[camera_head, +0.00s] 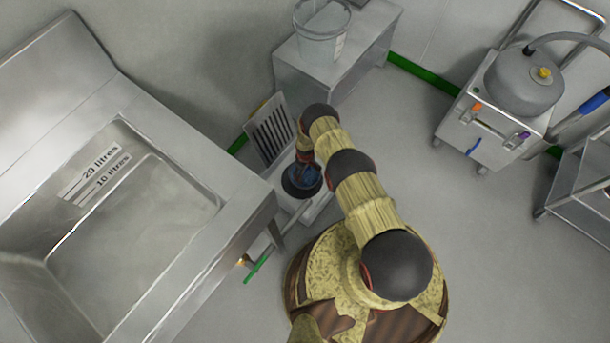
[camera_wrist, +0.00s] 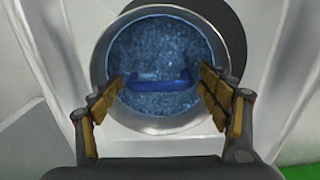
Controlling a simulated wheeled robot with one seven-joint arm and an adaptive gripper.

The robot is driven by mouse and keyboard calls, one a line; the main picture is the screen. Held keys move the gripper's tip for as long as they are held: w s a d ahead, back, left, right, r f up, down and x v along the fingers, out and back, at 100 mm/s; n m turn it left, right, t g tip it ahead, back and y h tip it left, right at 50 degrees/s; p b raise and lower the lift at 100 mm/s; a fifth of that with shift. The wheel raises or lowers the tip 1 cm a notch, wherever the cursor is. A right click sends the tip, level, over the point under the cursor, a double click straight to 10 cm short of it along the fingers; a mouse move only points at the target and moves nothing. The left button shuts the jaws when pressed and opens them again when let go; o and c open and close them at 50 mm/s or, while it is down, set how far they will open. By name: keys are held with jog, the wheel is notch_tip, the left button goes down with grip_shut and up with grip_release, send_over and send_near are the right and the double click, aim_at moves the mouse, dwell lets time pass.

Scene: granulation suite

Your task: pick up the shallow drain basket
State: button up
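The shallow drain basket (camera_wrist: 160,52) is round and blue with a speckled mesh-like surface. It sits inside a round metal rim (camera_wrist: 101,62). A darker blue bar handle (camera_wrist: 160,85) crosses its lower middle in the wrist view. My gripper (camera_wrist: 161,80) is open, with one padded finger on each side of the handle. I see a gap at each end of the handle, and the fingers overlap the basket area in view. In the head view a bit of blue (camera_head: 308,179) shows at the end of my arm; the arm hides most of the rest.
A slatted metal grate (camera_head: 269,131) leans upright just beyond the drain. A steel sink (camera_head: 150,215) with litre marks stands at left. A steel box (camera_head: 330,62) bears a clear bucket (camera_head: 322,40). A wheeled vacuum-like unit (camera_head: 500,110) and a steel rack (camera_head: 585,180) stand at right; floor between is clear.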

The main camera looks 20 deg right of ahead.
jog(key=c, duration=1.2)
jog(key=shift+c, duration=0.2)
